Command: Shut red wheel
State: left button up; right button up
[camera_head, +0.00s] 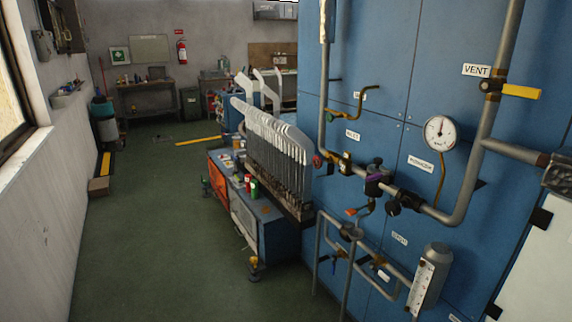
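A small red wheel (318,161) sits on the left end of a brass valve (345,163) on the grey pipework in front of the blue cabinet wall. It is small in the picture, and I cannot tell whether its valve is open or shut. Neither of my grippers can be made out in the head view, and nothing is seen touching the red wheel.
A pressure gauge (439,133), a yellow lever (521,92) by the VENT label and a flowmeter (428,275) are on the right. A blue cart (279,235) and a row of grey sock boards (272,150) stand left of the wheel. Open floor (150,240) lies farther left.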

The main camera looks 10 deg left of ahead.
aim_at(316, 160)
jog(key=u, duration=0.1)
jog(key=i, duration=1.3)
jog(key=z, duration=0.2)
